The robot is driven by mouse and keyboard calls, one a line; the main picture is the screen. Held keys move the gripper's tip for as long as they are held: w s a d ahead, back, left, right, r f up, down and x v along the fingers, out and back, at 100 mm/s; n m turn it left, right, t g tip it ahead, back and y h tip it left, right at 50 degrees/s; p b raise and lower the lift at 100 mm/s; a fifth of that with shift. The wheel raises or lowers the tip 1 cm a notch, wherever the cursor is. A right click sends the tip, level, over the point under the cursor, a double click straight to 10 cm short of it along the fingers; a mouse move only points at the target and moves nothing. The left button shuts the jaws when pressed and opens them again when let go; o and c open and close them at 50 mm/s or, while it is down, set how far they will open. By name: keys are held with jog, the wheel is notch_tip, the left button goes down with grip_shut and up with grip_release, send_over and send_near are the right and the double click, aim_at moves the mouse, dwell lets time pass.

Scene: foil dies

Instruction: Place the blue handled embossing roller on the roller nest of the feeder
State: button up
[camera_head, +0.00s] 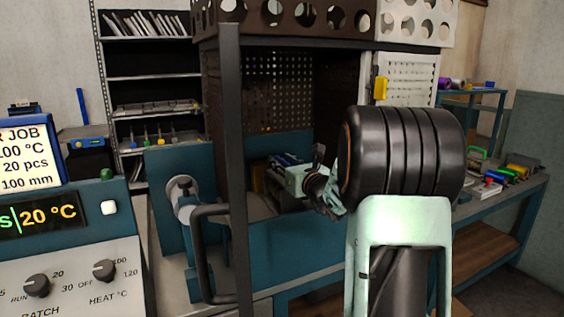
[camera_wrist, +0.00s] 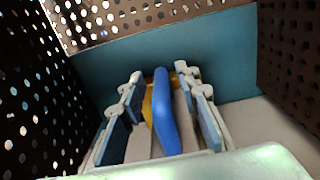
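The blue handle (camera_wrist: 165,110) of the embossing roller stands between the two finger pads of my gripper (camera_wrist: 163,115) in the wrist view. A yellow-orange part shows just behind the handle. My fingers are spread, with a visible gap on each side of the handle. In the head view my arm reaches into the dark enclosure, and my gripper (camera_head: 283,168) is small and dim there. The handle cannot be made out in that view. The roller's nest cannot be clearly told apart; what lies under the handle is mostly hidden by my gripper.
Perforated dark walls (camera_wrist: 40,90) stand close on both sides, with a teal panel (camera_wrist: 185,50) behind. In the head view a dark post (camera_head: 232,170) and handle bar (camera_head: 203,250) stand in front. A bench (camera_head: 500,200) with coloured-handled items is at right.

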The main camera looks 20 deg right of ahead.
jog(key=s, duration=1.2)
jog(key=shift+d+p, duration=0.2)
jog(key=shift+p, duration=0.15)
jog(key=shift+s, duration=0.1)
